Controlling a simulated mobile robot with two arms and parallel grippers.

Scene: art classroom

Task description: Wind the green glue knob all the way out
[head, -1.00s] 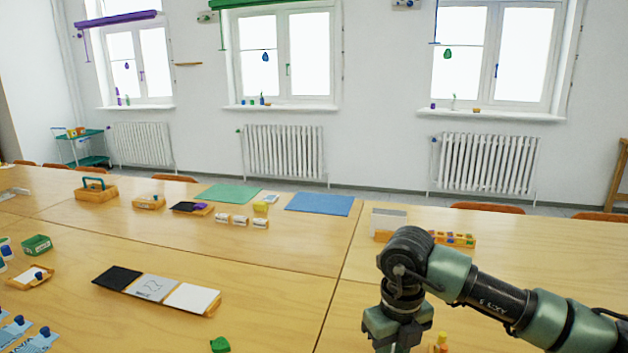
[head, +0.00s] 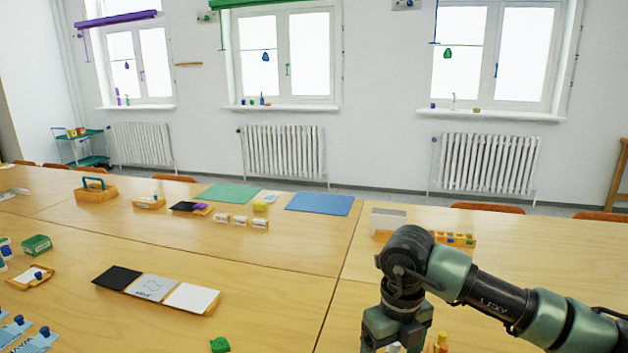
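My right arm comes in from the right and its wrist points straight down. The body of my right gripper (head: 397,326) shows at the bottom edge, but its fingertips are cut off below the picture. A small whitish tip (head: 394,347) shows just under it, and I cannot tell what it belongs to. A small orange and yellow piece (head: 441,343) stands just right of the gripper. A small green piece (head: 220,345) lies on the table at the bottom, well left of the gripper; I cannot tell whether it is the green glue knob. My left gripper is not in view.
The wooden table (head: 280,285) is clear between the green piece and my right arm. A black, grey and white panel strip (head: 150,288) lies at left. A light holder (head: 389,219) with colored blocks stands behind my arm. Green (head: 232,193) and blue (head: 319,204) mats lie farther back.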

